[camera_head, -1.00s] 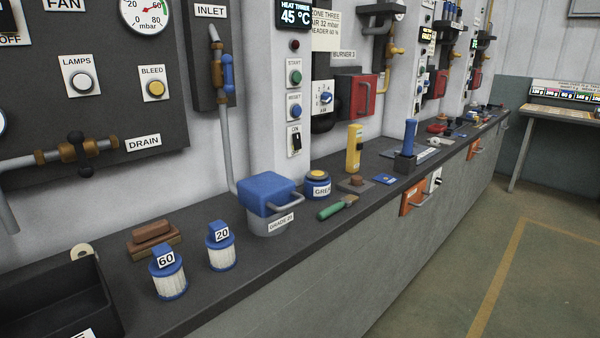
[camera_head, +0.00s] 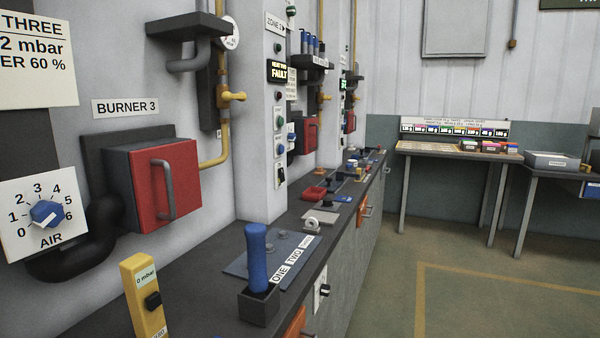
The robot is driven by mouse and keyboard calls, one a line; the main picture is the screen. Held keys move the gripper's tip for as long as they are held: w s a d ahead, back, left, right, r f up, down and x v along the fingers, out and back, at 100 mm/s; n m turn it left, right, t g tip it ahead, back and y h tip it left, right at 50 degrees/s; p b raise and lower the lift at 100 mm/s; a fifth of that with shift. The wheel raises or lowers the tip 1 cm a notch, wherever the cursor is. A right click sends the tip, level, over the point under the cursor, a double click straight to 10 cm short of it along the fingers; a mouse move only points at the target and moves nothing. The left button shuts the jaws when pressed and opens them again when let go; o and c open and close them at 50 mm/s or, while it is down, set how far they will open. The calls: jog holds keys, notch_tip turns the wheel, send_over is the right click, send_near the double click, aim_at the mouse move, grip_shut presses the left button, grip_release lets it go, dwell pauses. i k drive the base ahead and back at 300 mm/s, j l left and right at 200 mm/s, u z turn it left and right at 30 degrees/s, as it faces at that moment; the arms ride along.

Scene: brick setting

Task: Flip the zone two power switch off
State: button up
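The zone two control column (camera_head: 276,205) stands mid-view, with a sign reading ZONE 2 (camera_head: 275,24) near its top. Its display (camera_head: 278,71) reads HEAT TWO FAULT. Below the display is a vertical row of small buttons, and at the bottom a small white plate with a dark switch (camera_head: 280,175). The switch is too small to tell its position. My gripper is not in view.
A dark bench runs along the wall under the column, holding a blue-handled tool in a dark block (camera_head: 257,275) and a yellow meter (camera_head: 144,296). A red burner box (camera_head: 165,185) juts from the wall at left. Open floor (camera_head: 390,290) lies to the right.

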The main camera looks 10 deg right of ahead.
aim_at(281, 174)
jog(key=i+l+u, duration=0.15)
jog(key=i, duration=0.45)
jog(key=i+l+u, duration=0.2)
jog(key=i+l, duration=0.2)
jog(key=i, duration=0.15)
jog(key=i+l+u, duration=0.15)
jog(key=i+l, duration=0.2)
jog(key=i, duration=0.2)
jog(key=k+l, duration=0.1)
jog(key=i+l+z, duration=0.1)
jog(key=l, duration=0.3)
jog(key=i+l+z, duration=0.1)
jog(key=i+l, duration=0.2)
jog(key=l, duration=0.05)
